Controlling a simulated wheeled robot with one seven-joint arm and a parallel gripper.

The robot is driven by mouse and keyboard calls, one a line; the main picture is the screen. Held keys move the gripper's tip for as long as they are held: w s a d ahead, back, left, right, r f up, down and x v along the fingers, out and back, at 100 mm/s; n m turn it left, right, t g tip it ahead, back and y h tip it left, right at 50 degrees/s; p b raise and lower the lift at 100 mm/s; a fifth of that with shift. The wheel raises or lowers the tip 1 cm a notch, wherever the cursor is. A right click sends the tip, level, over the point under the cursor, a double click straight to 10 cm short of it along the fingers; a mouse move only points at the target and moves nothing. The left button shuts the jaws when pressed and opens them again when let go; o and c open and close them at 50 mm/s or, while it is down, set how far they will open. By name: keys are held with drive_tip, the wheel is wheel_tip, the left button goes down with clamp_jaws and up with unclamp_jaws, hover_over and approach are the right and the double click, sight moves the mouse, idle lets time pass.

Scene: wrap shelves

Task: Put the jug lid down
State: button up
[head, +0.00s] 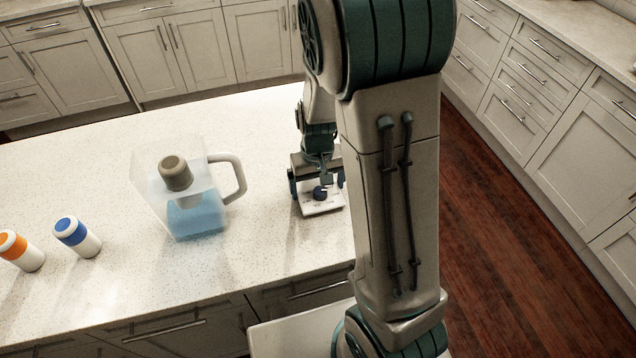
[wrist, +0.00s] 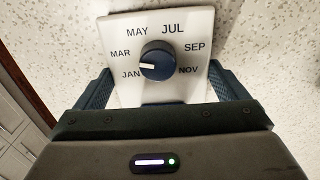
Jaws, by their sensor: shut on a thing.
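The jug lid (head: 323,207) is a white, nearly square plate with a dark blue dial. In the wrist view the lid (wrist: 185,30) shows month names around the dial (wrist: 158,62). My gripper (head: 317,182) is shut on the lid, with one finger at each side edge; it also shows in the wrist view (wrist: 160,90). The lid is low at the counter's right end; I cannot tell whether it touches the top. The clear jug (head: 215,190), lidless, stands to the left with blue water and a grey-brown capped cartridge (head: 175,172) in it.
The speckled counter (head: 90,180) is clear between jug and lid and behind them. A blue-capped bottle (head: 85,243) and an orange-capped bottle (head: 28,258) stand at the front left. The counter's right edge is close to my gripper.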

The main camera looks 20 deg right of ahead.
drive_tip(key=shift+f, duration=0.2)
drive_tip(key=o, duration=0.7)
drive_tip(key=shift+c, duration=0.2)
drive_tip(key=shift+r, duration=0.1)
drive_tip(key=shift+w+r, duration=0.1)
drive_tip(key=shift+r, duration=0.5)
wheel_tip(320, 180, up, 10)
drive_tip(key=s+r+t, duration=0.1)
drive_tip(key=s+r, duration=0.1)
drive_tip(key=s, duration=0.5)
drive_tip(key=s+r+t, duration=0.2)
drive_tip(key=s+r, duration=0.1)
drive_tip(key=s, duration=0.4)
drive_tip(key=shift+r+b, duration=0.35)
drive_tip(key=shift+b, duration=0.1)
